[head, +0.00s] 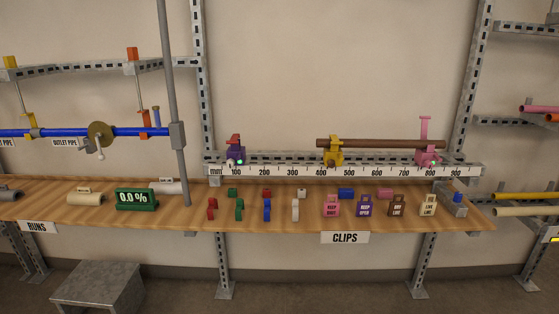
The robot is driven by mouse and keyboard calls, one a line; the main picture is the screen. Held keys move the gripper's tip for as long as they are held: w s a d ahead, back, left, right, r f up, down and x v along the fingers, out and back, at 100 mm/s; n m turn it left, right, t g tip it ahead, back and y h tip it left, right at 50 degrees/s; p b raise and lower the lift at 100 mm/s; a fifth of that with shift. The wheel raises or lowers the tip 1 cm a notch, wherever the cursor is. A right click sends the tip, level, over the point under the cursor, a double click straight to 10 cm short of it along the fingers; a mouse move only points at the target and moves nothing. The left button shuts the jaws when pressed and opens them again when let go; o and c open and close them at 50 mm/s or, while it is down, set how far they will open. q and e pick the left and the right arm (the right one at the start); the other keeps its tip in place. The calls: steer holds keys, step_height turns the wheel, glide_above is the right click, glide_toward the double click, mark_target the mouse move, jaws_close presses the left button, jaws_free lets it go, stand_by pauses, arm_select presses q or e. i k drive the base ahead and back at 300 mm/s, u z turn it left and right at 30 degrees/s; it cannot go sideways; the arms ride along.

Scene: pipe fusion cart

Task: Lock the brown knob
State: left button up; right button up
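A round olive-brown disc (101,134), the only brown knob-like part I can make out, sits on the blue pipe (62,132) at left. A small pale handle hangs at its front. Padlock-shaped tags stand in a row on the wooden bench: a pink one (332,208), a purple one (365,208), a brown one (397,208) and a cream one (429,208). They carry small lettering, with "KEEP OPEN" readable on the purple one. No tag shows on the disc. Neither of my grippers is in view.
A grey upright post (174,90) rises right of the disc. Several coloured clips stand mid-bench. A brown pipe (380,143) rests in clips above the ruler (290,170). A grey step (98,285) is on the floor.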

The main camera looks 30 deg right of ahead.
mark_target(331, 164)
steer(key=z, duration=0.15)
steer(key=i, duration=0.85)
steer(key=z, duration=0.5)
